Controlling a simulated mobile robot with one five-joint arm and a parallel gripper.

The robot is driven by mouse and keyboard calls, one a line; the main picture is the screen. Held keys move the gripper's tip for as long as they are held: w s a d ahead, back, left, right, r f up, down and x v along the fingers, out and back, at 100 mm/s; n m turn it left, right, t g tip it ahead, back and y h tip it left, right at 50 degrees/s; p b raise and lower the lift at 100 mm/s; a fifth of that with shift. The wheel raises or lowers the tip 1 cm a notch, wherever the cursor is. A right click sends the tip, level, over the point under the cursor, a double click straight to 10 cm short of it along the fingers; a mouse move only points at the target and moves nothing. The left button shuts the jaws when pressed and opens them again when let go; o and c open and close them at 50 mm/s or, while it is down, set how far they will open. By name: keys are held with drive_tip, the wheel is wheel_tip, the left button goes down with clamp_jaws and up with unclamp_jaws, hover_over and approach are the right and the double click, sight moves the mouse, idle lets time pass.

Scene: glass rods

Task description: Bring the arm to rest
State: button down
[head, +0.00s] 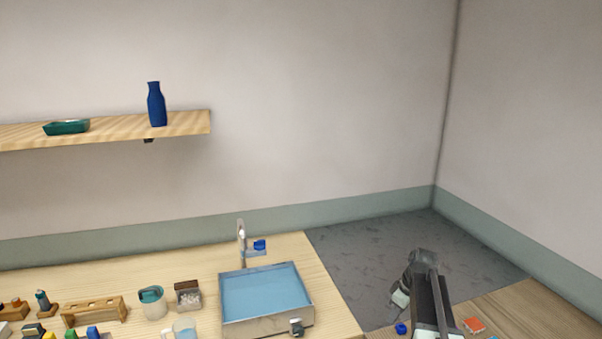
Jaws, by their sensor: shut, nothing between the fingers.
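My arm rises from the bottom edge at the lower right of the head view, its dark link bent at the top. My gripper (401,298) shows as a small pale end hanging just left of that link. It is shut and holds nothing. It hangs in front of the grey floor, apart from the sink counter (335,318) on its left. Part of it is hidden behind the arm.
A sink basin (265,295) with a tap (241,240) is set in the counter. A wooden rack (95,311), a jar (152,303) and a small box (188,295) stand left. A wooden surface (520,310) with an orange piece (474,325) lies right. A shelf (190,123) holds a blue bottle (156,105).

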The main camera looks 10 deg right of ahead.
drive_tip(key=s+a+f+g+b, duration=0.1)
drive_tip(key=s+a, duration=0.2)
drive_tip(key=a, duration=0.6)
drive_tip(key=s+a+f+b, duration=0.1)
drive_tip(key=s+a+f, duration=0.15)
drive_tip(key=a, duration=0.75)
drive_tip(key=s+a+m+h, duration=0.1)
drive_tip(key=s+m+h, duration=0.1)
drive_tip(key=s+m, duration=0.5)
drive_tip(key=shift+s+a+r+m, duration=0.3)
drive_tip(key=shift+a+m, duration=0.1)
drive_tip(key=shift+m, duration=0.2)
